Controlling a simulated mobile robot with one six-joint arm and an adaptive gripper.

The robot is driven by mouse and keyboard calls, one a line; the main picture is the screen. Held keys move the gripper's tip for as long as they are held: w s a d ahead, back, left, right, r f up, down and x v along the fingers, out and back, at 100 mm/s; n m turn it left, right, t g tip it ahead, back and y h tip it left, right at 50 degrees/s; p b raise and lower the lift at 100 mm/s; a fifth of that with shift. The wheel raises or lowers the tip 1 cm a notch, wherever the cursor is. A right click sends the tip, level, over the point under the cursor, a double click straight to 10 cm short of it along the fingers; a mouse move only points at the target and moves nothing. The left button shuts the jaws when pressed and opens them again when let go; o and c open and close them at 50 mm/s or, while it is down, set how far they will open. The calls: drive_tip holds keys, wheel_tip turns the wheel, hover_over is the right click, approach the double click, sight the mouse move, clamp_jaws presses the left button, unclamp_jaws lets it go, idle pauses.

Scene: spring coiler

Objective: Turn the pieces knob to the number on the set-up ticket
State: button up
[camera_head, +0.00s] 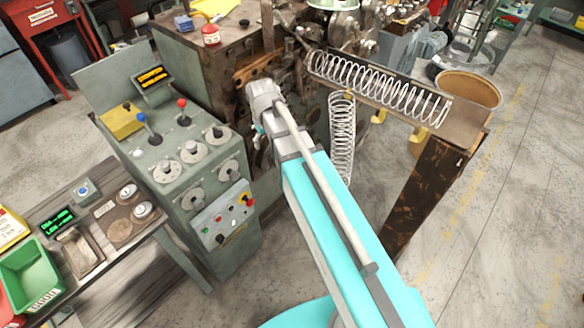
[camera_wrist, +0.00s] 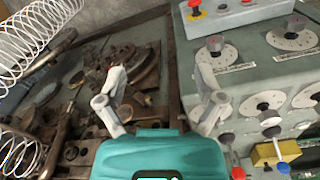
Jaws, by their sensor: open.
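The grey-green control console (camera_head: 216,191) stands left of my arm in the head view and carries several black knobs on round white dials. One upper dial knob (camera_head: 164,170) and a lower dial knob (camera_head: 191,201) are clear there. In the wrist view two dial knobs (camera_wrist: 214,44) (camera_wrist: 293,27) show at the upper right, with more dials below. The labels are too small to read, so I cannot tell which is the pieces knob. I cannot make out a set-up ticket. My gripper (camera_wrist: 160,103) is open and empty, beside the console and over the machine's edge.
A blue lever (camera_head: 143,119) and a red lever (camera_head: 183,104) stick up from the console top. The oily machine (camera_head: 232,59) and hanging coil spring (camera_head: 342,137) are close to my arm. A side table with a green bin (camera_head: 30,272) stands at lower left.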

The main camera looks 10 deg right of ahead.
drive_tip(key=s+d+f+m+b, duration=0.2)
drive_tip(key=s+d+f+b, duration=0.1)
drive_tip(key=s, duration=0.5)
drive_tip(key=d+f, duration=0.1)
drive_tip(key=d, duration=0.1)
drive_tip(key=shift+s+d+m+b, duration=0.2)
drive_tip(key=shift+d+m+b, duration=0.1)
drive_tip(key=shift+d+m, duration=0.1)
drive_tip(key=s, duration=0.1)
drive_tip(key=s+d+f+b, duration=0.1)
drive_tip(key=shift+s+d+m, duration=0.15)
drive_tip(key=shift+s+m, duration=0.15)
drive_tip(key=shift+m, duration=0.1)
idle(0.9)
